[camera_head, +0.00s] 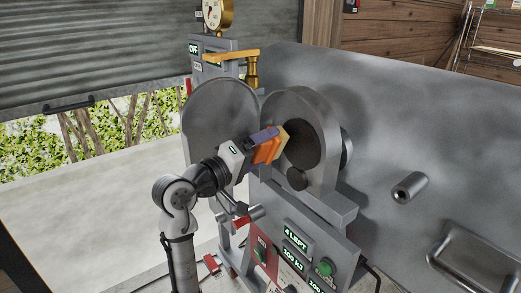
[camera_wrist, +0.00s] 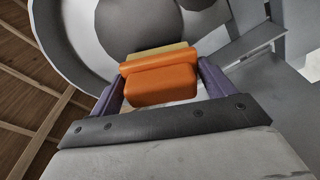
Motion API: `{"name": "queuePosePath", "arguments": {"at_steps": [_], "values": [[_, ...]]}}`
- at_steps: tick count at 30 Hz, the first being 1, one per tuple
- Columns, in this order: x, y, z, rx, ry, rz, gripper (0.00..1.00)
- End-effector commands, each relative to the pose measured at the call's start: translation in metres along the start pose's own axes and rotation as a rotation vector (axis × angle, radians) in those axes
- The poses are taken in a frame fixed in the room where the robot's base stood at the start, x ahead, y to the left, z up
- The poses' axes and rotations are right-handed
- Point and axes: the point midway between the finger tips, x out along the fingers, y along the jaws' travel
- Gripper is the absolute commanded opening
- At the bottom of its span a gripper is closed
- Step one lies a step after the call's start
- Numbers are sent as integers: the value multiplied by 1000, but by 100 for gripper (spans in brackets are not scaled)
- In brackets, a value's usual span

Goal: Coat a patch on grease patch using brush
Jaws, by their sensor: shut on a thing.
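The brush is an orange block (camera_head: 267,151) with a pale yellow bristle end (camera_head: 283,138). My gripper (camera_head: 260,148) is shut on the orange block, which sits between its purple fingers in the wrist view (camera_wrist: 163,82). The grease patch looks to be the dark round area (camera_head: 308,142) on the face of a thick grey disc (camera_head: 285,101). It also shows in the wrist view (camera_wrist: 138,26), just beyond the bristles. The bristles overlap the patch's left edge in the head view. I cannot tell whether they touch it. The brush hides part of the patch.
Another grey disc (camera_head: 213,97) stands behind my gripper at left. Below is a panel (camera_head: 296,243) reading "4 LEFT" and "100 kJ", with green buttons. A brass lever (camera_head: 229,55) and gauge (camera_head: 217,14) stand above. A large grey sheet (camera_head: 420,120) fills the right.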

Motion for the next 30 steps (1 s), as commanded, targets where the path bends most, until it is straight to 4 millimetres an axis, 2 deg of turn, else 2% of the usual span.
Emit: {"name": "queuePosePath", "arguments": {"at_steps": [30], "values": [[19,0,2,0,-1,1,63]]}}
